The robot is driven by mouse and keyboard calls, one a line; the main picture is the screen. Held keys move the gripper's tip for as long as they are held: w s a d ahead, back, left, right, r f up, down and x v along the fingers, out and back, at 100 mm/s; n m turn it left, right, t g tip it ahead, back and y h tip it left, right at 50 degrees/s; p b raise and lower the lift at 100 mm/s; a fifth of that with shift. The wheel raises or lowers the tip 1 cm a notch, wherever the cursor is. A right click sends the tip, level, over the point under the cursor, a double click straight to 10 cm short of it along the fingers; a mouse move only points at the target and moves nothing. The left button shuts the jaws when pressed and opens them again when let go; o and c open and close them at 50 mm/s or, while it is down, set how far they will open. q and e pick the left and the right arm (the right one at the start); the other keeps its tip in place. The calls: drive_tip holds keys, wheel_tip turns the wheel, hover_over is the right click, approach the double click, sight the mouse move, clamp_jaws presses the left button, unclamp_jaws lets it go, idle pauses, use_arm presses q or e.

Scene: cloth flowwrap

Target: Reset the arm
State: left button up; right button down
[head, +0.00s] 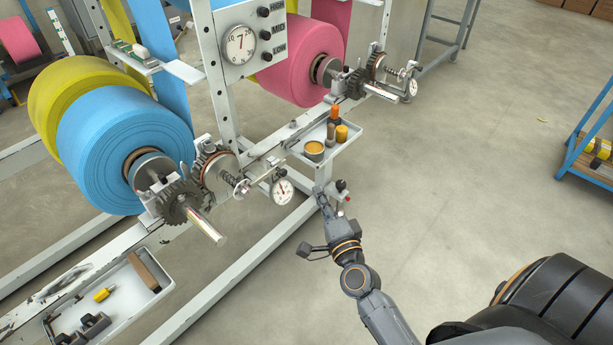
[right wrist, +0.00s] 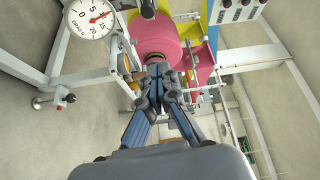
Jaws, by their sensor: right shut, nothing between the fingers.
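My right arm comes up from the bottom in the head view. In the right wrist view the fingers (right wrist: 158,68) meet in front of the pink roll (right wrist: 158,38). I cannot tell from these views whether the fingertips touch the machine. My left gripper is not in view.
Blue (head: 115,150) and pink (head: 305,60) fabric rolls sit on the white frame with gears and dial gauges (head: 282,191). A small shelf (head: 345,135) juts out above my gripper. A tool tray (head: 115,305) is at lower left. The floor to the right is clear up to a blue rack (head: 575,150).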

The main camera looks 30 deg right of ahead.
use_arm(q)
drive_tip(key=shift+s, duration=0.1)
